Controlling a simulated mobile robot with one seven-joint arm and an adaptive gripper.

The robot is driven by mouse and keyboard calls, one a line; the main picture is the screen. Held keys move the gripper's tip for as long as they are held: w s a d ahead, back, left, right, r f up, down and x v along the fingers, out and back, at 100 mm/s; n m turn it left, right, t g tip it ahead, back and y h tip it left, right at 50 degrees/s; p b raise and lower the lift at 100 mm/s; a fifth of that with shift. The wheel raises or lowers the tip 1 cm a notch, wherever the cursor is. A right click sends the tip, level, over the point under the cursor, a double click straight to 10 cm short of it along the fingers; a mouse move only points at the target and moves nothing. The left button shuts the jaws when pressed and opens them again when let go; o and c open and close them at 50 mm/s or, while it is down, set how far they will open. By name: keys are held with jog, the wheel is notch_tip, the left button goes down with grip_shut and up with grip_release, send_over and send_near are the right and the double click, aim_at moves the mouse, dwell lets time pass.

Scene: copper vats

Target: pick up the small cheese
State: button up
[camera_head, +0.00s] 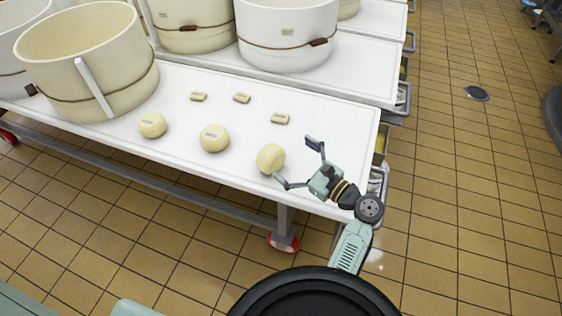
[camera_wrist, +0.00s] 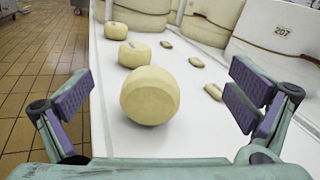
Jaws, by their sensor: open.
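Three pale yellow round cheeses stand in a row on the white table (camera_head: 340,150). The nearest cheese (camera_head: 270,158) is in front of my gripper (camera_head: 297,163); no label shows on it, and it seems tipped on its side. In the wrist view this cheese (camera_wrist: 150,95) is between and beyond the open fingers (camera_wrist: 160,92), touching neither as far as I can see. The middle cheese (camera_head: 215,138) and the far cheese (camera_head: 153,125) are farther left, each with a small label on top. My gripper is open and empty near the table's right end.
Three small flat pale pieces (camera_head: 241,98) lie in a line behind the cheeses. Large cream vats (camera_head: 88,62) stand on the tables behind and left. In the wrist view, a vat marked 207 (camera_wrist: 283,38) stands at the right. Tiled floor (camera_head: 460,180) is open to the right.

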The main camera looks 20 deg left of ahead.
aim_at(278, 162)
notch_tip(278, 162, down, 7)
jog(key=shift+a+r, duration=0.1)
jog(key=shift+a, duration=0.05)
jog(key=shift+w+a, duration=0.15)
jog(key=shift+a, duration=0.1)
jog(key=p+x, duration=0.1)
jog(key=x, duration=0.5)
jog(key=shift+w+a+p, duration=0.2)
jog(key=shift+a+p, duration=0.1)
jog(key=shift+a, duration=0.15)
jog(key=shift+c, duration=0.5)
jog(key=c, duration=1.7)
